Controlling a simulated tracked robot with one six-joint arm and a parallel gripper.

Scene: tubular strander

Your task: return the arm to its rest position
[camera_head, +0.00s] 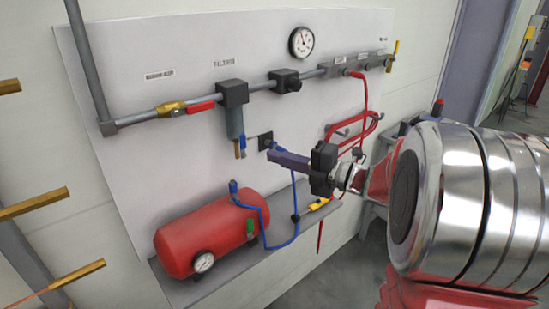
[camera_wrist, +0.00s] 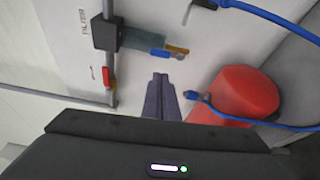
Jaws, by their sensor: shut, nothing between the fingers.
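My gripper (camera_head: 272,154) is stretched out in front of the white wall panel in the head view. Its dark purple fingers are together with nothing between them, and they point left. In the wrist view the shut fingers (camera_wrist: 159,78) point at the panel, between the filter's blue and brass drain valve (camera_wrist: 168,53) and the red tank. In the head view the fingertips appear just right of the filter (camera_head: 236,122) and above the red tank (camera_head: 210,232); I cannot tell the exact gap. My large silver arm link fills the right side and hides part of the scene.
A grey pipe with a red-handled brass valve (camera_head: 171,109) and a gauge (camera_head: 302,41) runs along the panel. A blue hose (camera_head: 268,238) loops from the tank, and a red hose (camera_head: 366,130) hangs at right. A grey shelf (camera_head: 305,228) carries the tank. Brass rods (camera_head: 35,204) jut in at left.

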